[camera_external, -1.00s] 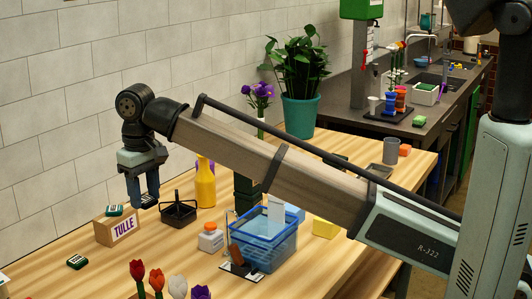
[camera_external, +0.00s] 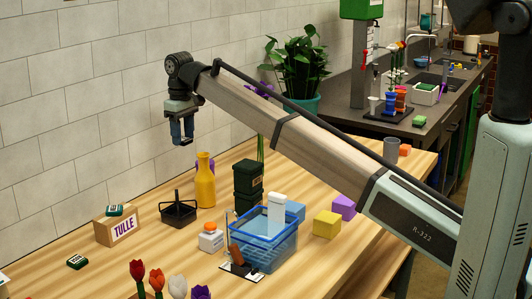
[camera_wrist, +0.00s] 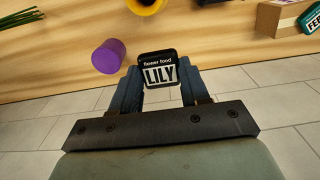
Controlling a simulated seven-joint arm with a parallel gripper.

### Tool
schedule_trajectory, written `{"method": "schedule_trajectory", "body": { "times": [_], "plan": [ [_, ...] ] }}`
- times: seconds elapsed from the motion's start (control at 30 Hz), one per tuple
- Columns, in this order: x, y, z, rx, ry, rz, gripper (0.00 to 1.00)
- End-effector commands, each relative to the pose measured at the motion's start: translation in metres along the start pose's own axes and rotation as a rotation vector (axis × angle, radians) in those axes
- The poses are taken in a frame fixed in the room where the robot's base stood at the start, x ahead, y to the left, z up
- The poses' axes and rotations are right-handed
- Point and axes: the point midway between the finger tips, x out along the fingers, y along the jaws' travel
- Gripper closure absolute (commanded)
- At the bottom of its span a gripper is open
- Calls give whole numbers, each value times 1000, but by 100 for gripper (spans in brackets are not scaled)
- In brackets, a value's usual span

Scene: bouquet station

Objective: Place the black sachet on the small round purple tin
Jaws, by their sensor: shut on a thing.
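My gripper (camera_external: 182,138) is shut on the black sachet (camera_wrist: 160,72), which is labelled "flower food LILY" in the wrist view. It holds the sachet in the air above the table, near the tiled wall. The round purple tin (camera_wrist: 108,57) stands on the table to the left of the sachet in the wrist view, apart from it. In the external view only a sliver of purple (camera_external: 211,163) shows behind the yellow bottle, likely this tin; the bottle hides most of it.
The yellow bottle (camera_external: 205,185) stands close by the purple tin. A black caddy (camera_external: 178,213), stacked dark green canisters (camera_external: 248,178), a blue basket (camera_external: 265,247) and a TULLE box (camera_external: 117,228) with a green sachet (camera_external: 114,210) on top stand around. A purple wedge (camera_external: 343,207) lies farther right.

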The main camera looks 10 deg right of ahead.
Motion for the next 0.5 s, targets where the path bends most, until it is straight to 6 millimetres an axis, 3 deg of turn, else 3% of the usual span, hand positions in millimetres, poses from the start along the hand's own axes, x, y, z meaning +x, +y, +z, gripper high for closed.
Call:
{"method": "schedule_trajectory", "body": {
  "times": [0.03,0.2,0.3,0.5],
  "plan": [
    [0,23,-9,3,0,0,83],
    [2,78,-22,-3,1,0,83],
    [3,100,-26,-5,1,0,83],
    [6,121,-28,-8,0,0,83]
  ]
}}
